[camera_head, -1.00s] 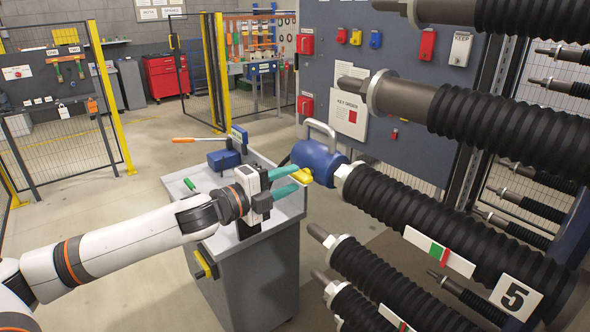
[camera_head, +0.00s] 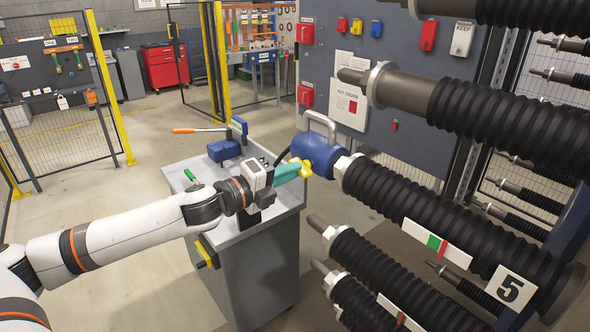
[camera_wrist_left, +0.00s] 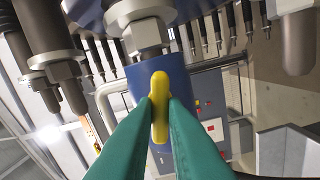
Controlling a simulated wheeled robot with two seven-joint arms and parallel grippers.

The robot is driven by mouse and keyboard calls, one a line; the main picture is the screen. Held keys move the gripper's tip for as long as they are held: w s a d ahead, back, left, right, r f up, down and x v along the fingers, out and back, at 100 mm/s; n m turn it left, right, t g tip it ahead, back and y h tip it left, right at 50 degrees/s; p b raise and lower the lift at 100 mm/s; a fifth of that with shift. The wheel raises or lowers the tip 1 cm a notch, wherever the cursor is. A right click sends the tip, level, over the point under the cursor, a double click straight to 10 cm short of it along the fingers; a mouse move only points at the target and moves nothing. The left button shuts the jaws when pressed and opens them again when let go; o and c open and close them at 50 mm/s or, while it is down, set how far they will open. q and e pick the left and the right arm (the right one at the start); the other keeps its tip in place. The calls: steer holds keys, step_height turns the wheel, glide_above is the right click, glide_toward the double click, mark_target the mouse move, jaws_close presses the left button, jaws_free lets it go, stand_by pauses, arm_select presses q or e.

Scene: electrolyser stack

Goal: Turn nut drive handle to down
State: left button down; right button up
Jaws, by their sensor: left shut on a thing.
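The nut drive is a blue cylinder (camera_head: 322,156) with a grey carry handle on top, seated against the nut (camera_head: 347,165) of the rod numbered 5. Its yellow handle (camera_head: 304,170) is on the near side of the blue body. My left gripper (camera_head: 299,171) has its green fingers shut on the yellow handle. In the left wrist view the yellow handle (camera_wrist_left: 159,106) stands lengthwise between the two green fingertips, with the blue body (camera_wrist_left: 150,75) behind it. My right gripper is not in view.
A grey cart (camera_head: 258,240) stands below my left arm, with a blue tool (camera_head: 224,150), an orange-handled wrench (camera_head: 197,130) and a green-handled tool (camera_head: 191,175) on it. Black-sleeved rods (camera_head: 390,290) fill the right side, above and below the drive. Open floor lies at left.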

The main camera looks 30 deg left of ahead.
arm_select(q)
steer(key=shift+m, duration=0.8)
steer(key=m, duration=0.4)
steer(key=shift+p, duration=0.35)
steer(key=shift+m, duration=0.4)
